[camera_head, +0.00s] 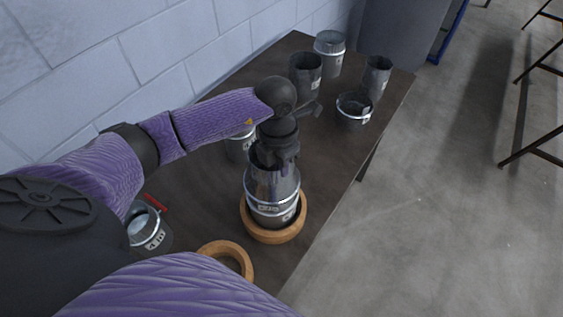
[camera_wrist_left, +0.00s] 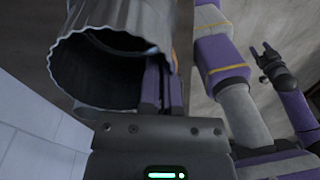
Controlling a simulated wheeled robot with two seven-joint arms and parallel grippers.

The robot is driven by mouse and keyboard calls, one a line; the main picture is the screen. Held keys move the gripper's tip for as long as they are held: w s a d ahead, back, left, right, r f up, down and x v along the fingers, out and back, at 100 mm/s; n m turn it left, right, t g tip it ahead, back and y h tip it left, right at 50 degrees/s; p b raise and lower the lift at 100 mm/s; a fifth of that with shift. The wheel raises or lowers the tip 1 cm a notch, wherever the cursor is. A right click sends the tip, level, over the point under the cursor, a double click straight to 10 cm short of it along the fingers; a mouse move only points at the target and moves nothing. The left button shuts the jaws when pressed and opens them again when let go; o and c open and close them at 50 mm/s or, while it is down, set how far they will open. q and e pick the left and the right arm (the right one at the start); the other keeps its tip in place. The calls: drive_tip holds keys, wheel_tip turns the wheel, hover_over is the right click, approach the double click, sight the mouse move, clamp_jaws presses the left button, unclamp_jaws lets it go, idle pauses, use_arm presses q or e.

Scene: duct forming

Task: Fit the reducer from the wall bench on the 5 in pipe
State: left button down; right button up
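My left gripper (camera_head: 277,158) is at the top rim of a shiny metal reducer (camera_head: 272,184) and appears shut on its wall. The reducer stands upright over a labelled metal pipe (camera_head: 270,212), which sits in a wooden ring (camera_head: 274,233) on the dark bench. I cannot tell how far the two overlap. In the left wrist view the reducer's crimped, open end (camera_wrist_left: 105,65) is close beside the gripper fingers (camera_wrist_left: 163,88); the fingertips are partly hidden. My right gripper (camera_wrist_left: 267,62) shows in the left wrist view, open and empty, away from the reducer.
The bench (camera_head: 336,150) runs along a white block wall (camera_head: 150,50). Several metal fittings stand at its far end, including a tall one (camera_head: 328,54) and a short one (camera_head: 353,108). An empty wooden ring (camera_head: 243,262) and a labelled can-like piece (camera_head: 147,231) are nearer.

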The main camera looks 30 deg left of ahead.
use_arm(q)
drive_tip(key=shift+f+b, duration=0.55)
drive_tip(key=shift+f, duration=0.05)
idle(0.4)
drive_tip(key=c, duration=0.7)
unclamp_jaws()
drive_tip(key=shift+c, duration=0.2)
wheel_tip(320, 180, up, 10)
drive_tip(key=shift+w+a, duration=0.15)
drive_tip(key=shift+a, duration=0.25)
